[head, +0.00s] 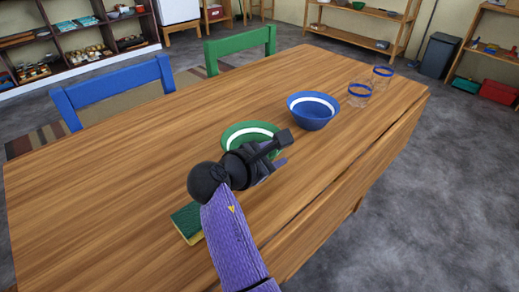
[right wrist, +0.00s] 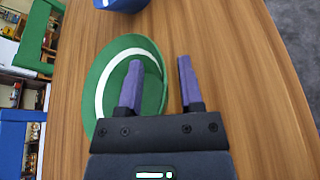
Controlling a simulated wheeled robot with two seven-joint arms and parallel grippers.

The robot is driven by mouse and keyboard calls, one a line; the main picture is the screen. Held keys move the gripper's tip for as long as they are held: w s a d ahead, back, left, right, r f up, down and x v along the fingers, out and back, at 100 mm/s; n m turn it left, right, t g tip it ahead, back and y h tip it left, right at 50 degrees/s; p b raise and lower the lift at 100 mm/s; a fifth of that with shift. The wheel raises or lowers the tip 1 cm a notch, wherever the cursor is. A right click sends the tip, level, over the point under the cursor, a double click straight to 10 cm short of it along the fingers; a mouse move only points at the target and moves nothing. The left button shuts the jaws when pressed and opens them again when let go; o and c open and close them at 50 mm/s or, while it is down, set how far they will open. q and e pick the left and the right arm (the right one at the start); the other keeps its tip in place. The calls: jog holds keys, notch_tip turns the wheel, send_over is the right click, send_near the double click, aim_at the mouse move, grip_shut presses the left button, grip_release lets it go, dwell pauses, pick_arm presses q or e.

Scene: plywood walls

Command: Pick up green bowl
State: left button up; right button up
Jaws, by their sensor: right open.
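The green bowl (head: 236,132) with a white band inside stands on the wooden table, partly hidden behind my right gripper in the head view. My right gripper (head: 279,150) is over the bowl's near right side, open. In the right wrist view the green bowl (right wrist: 112,75) lies to the left. The left finger of my right gripper (right wrist: 158,82) overlaps the inside of the bowl, and the right finger is outside over bare table. The bowl's rim passes between the two fingers. I cannot tell whether either finger touches it. My left gripper is not in view.
A blue bowl (head: 314,112) stands behind and right of the green bowl. Two blue-rimmed glasses (head: 360,93) stand near the table's far right end. A green and yellow sponge (head: 187,222) lies at the near left. Blue (head: 113,90) and green (head: 240,44) chairs stand along the far side.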

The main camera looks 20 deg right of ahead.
grip_shut()
dwell(0.3)
